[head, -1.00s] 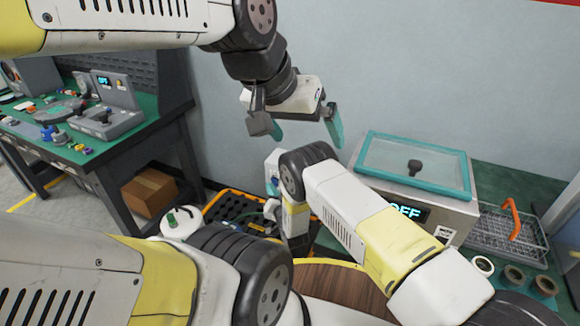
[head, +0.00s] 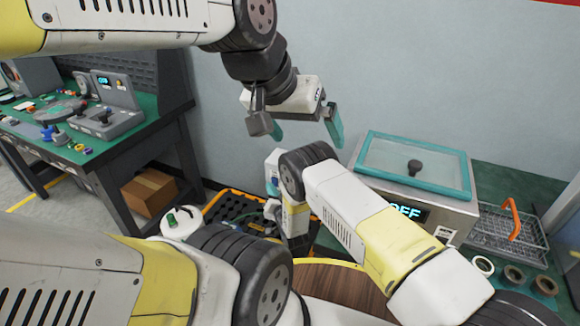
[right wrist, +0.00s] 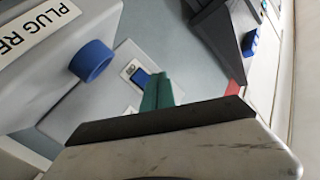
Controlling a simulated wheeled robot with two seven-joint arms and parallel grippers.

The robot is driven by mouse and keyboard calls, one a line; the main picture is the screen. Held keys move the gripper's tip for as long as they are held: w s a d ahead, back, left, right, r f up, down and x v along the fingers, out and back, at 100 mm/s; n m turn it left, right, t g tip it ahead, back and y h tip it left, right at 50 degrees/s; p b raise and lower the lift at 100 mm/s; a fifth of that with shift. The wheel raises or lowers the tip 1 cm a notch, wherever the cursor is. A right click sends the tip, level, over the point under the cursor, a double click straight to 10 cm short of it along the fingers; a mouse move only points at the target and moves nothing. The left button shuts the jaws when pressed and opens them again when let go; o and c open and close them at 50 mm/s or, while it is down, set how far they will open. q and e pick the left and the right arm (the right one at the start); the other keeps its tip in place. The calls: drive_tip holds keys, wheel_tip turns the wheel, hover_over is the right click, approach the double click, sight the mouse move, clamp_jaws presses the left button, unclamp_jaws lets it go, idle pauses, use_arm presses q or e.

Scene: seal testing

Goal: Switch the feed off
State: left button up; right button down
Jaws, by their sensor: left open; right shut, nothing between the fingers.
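In the right wrist view, my right gripper (right wrist: 157,92) is shut, its teal fingertips together and empty. The tips are right beside a small blue rocker switch (right wrist: 140,77) on a pale grey panel; I cannot tell whether they touch it. A small white label beside the switch is too small to read, and its on or off position is unclear. In the head view, the right gripper is hidden by my own arm, near a white box (head: 272,162) that is mostly covered. My left gripper (head: 305,130) hangs open and empty in front of the wall.
A blue round knob (right wrist: 92,61) sits beside the switch on a housing with a partly cut-off "PLUG RE" label (right wrist: 48,22). A steel machine (head: 455,215) with a teal-framed lid and an "OFF" display, a wire rack (head: 510,240) and several rolls stand at right.

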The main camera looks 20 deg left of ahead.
drive_tip(key=shift+w, duration=0.1)
idle(0.6)
drive_tip(key=shift+w, duration=0.35)
drive_tip(key=shift+w+r, duration=0.1)
drive_tip(key=shift+w, duration=0.2)
idle(0.5)
drive_tip(key=shift+s, duration=0.15)
drive_tip(key=shift+s, duration=0.6)
drive_tip(key=shift+s+a+f, duration=0.1)
drive_tip(key=shift+s+f, duration=0.1)
drive_tip(key=shift+s, duration=1.05)
drive_tip(key=shift+s+a+f, duration=0.1)
drive_tip(key=shift+s+f, duration=0.1)
drive_tip(key=shift+s, duration=1.05)
